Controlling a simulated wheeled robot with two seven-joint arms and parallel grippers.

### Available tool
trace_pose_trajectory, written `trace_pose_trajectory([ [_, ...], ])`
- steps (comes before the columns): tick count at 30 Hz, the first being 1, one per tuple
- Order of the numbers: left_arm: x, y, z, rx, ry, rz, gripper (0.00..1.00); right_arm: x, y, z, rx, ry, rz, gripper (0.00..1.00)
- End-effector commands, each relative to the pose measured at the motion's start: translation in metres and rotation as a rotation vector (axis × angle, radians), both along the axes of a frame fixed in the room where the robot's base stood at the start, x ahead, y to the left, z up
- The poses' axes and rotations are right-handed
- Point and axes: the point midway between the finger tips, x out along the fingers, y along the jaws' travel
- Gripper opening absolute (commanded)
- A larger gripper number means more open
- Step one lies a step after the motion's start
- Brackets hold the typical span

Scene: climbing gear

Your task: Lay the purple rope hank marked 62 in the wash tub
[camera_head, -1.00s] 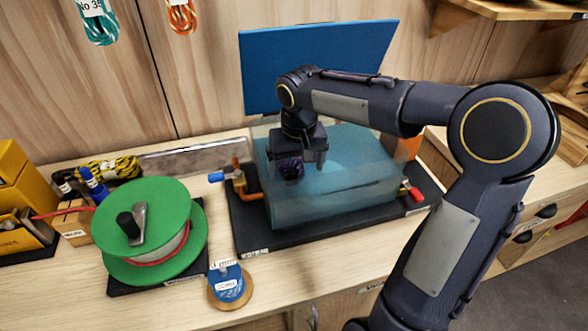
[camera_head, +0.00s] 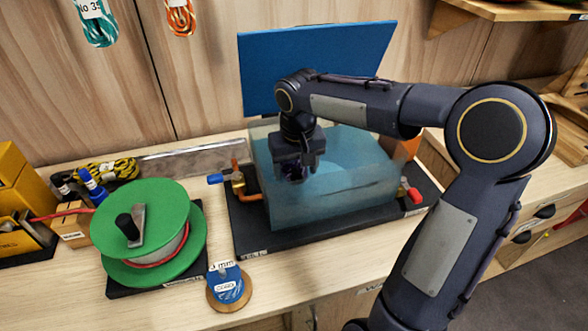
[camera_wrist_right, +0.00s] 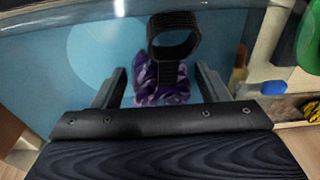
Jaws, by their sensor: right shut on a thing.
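The wash tub (camera_head: 345,200) is a clear-walled tank of blue water on a black base, with its blue lid (camera_head: 315,65) raised behind it. My right gripper (camera_head: 296,168) reaches down into the left part of the tub. It is shut on the purple rope hank (camera_wrist_right: 163,88), which shows purple and white between the fingers in the right wrist view, with a black strap loop on it. In the head view the hank is mostly hidden by the gripper and tub wall. No number is readable on it. My left gripper is not in view.
A green reel (camera_head: 148,232) and a blue-labelled wooden disc (camera_head: 229,287) stand left of and in front of the tub. A blue-handled valve (camera_head: 230,181) and a red-handled valve (camera_head: 409,193) flank it. A yellow-black rope hank (camera_head: 108,170) lies at the back left.

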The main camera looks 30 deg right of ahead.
Motion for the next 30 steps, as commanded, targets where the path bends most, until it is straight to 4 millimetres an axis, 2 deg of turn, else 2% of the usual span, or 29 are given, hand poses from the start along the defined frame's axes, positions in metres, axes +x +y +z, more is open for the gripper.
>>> trace_pose_trajectory([
  [9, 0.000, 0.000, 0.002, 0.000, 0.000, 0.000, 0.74, 0.002, 0.001, 0.059, 0.001, -0.014, 0.002, 0.32],
  [15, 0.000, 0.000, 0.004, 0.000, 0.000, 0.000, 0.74, 0.002, -0.001, 0.090, 0.001, -0.011, -0.015, 0.32],
  [17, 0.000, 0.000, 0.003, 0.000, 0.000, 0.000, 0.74, 0.003, -0.005, 0.096, 0.002, -0.008, -0.067, 0.32],
  [26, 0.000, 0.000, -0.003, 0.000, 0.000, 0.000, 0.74, 0.003, -0.047, 0.111, 0.001, -0.004, -0.576, 0.31],
  [30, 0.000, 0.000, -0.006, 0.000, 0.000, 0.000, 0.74, 0.001, -0.056, 0.100, -0.001, -0.003, -0.681, 0.31],
])
